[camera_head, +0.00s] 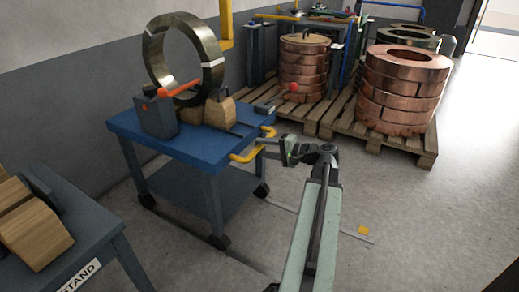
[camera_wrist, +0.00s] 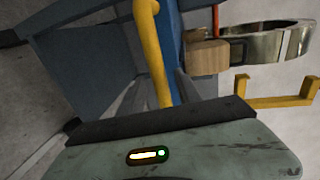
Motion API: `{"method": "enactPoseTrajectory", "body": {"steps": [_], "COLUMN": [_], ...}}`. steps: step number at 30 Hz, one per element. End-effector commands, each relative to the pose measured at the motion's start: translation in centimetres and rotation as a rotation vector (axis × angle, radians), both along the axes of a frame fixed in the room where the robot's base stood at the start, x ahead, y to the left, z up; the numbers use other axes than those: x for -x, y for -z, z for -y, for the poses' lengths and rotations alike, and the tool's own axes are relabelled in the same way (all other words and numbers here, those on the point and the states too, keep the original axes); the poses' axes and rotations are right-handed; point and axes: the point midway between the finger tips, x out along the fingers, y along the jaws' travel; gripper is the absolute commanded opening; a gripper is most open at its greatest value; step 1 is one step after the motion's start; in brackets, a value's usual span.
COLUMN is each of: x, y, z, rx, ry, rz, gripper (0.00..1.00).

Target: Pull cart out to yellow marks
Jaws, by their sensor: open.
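The cart (camera_head: 180,143) has a blue top, a grey lower shelf and dark castors, and stands by the wall at centre-left. A yellow handle (camera_head: 246,152) sticks out from its right end; in the wrist view the handle (camera_wrist: 155,55) runs upright. My gripper (camera_head: 268,147) is open at the handle, with nothing held firmly. In the wrist view one dark finger edge crosses in front of the handle's lower end; whether it touches is unclear. A yellow mark (camera_head: 363,230) lies on the floor to the right of the cart, beside my arm. No second mark is clearly visible.
A steel coil ring (camera_head: 207,55) stands upright on the cart between a grey block and wooden chocks. A grey stand (camera_head: 90,235) with wooden blocks is at lower left. Copper coils (camera_head: 401,95) sit on pallets (camera_head: 350,117) behind. The floor at right is clear.

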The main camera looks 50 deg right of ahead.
Motion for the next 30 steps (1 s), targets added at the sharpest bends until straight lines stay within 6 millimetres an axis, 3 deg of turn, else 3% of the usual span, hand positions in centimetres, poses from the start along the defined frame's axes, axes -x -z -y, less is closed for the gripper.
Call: {"method": "enactPoseTrajectory", "body": {"steps": [5,13,18,30], "x": [-1.8,-2.0,-2.0,-1.9], "y": [0.5,0.4,0.4,0.4], "z": [-0.4,-0.5,-0.4,-0.4], "rx": [0.001,0.000,0.000,0.001], "ry": [0.000,0.002,0.002,0.003], "rz": [0.000,0.000,0.000,0.000], "gripper": [0.41,0.41,0.00,0.00]}}
